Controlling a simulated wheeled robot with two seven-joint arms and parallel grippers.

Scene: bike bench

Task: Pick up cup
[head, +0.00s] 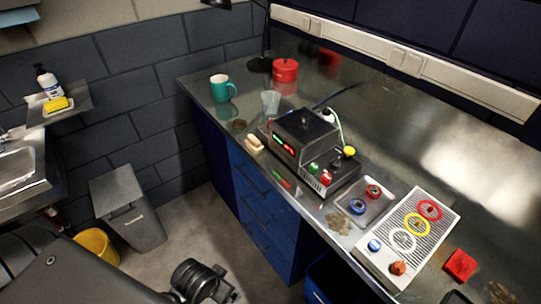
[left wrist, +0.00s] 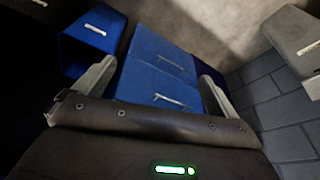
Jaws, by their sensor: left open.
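A teal cup (head: 221,88) with a handle on its right stands upright near the far left corner of the steel bench. A clear glass (head: 270,103) stands to its right. In the left wrist view my left gripper (left wrist: 158,76) is open, its two pale fingers apart with nothing between them. It faces blue drawers (left wrist: 158,80) and the floor; no cup shows there. In the head view I cannot make out the left gripper's fingers. My right gripper is in neither view.
On the steel bench (head: 215,107) are a red pot (head: 285,70), a dark device with knobs (head: 305,137), a sponge-like block (head: 254,143), a small tray (head: 365,198) and a panel with coloured rings (head: 408,238). A grey bin (head: 130,207) stands on the floor. A sink is at left.

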